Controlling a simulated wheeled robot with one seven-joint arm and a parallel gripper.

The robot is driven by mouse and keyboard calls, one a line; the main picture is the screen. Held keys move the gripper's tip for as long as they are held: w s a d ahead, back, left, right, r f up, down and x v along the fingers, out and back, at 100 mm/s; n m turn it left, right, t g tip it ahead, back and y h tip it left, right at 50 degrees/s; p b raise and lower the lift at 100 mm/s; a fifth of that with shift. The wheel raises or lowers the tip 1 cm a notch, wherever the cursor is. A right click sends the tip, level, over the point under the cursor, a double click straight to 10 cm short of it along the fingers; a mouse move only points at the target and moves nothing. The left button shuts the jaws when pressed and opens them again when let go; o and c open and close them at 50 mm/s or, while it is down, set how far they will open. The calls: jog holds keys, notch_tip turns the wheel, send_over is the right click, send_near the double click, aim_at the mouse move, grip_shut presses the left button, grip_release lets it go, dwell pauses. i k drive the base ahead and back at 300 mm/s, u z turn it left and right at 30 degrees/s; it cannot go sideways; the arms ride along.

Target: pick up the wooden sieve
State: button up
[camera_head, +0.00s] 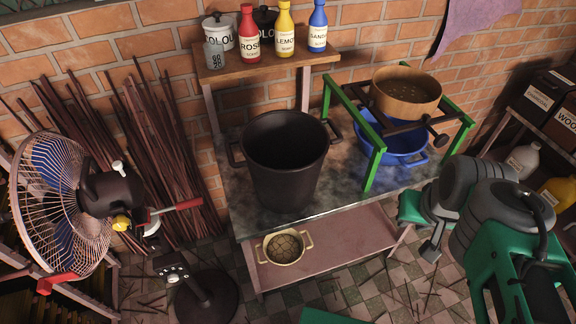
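The wooden sieve (405,98) is a round, light-brown wooden ring with a mesh bottom. It sits on dark bars across a green frame (376,160), above a blue basin (402,152) at the right end of the metal-topped table (335,182). My gripper (432,247) seems to be the small dark end piece of my grey and green arm at the lower right. It is below and to the right of the sieve, well apart from it. Its fingers are too small and overlapped to tell whether they are open or shut.
A large black pot (285,165) stands left of the green frame. A shelf (262,67) behind holds colored bottles and pots. A fan (62,200) stands at the left. Labeled boxes (545,92) and bottles line the right. A small bowl (284,247) sits on the lower shelf.

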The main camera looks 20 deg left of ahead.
aim_at(409, 92)
jog(key=z, duration=1.5)
jog(key=i, duration=1.65)
jog(key=u, duration=4.7)
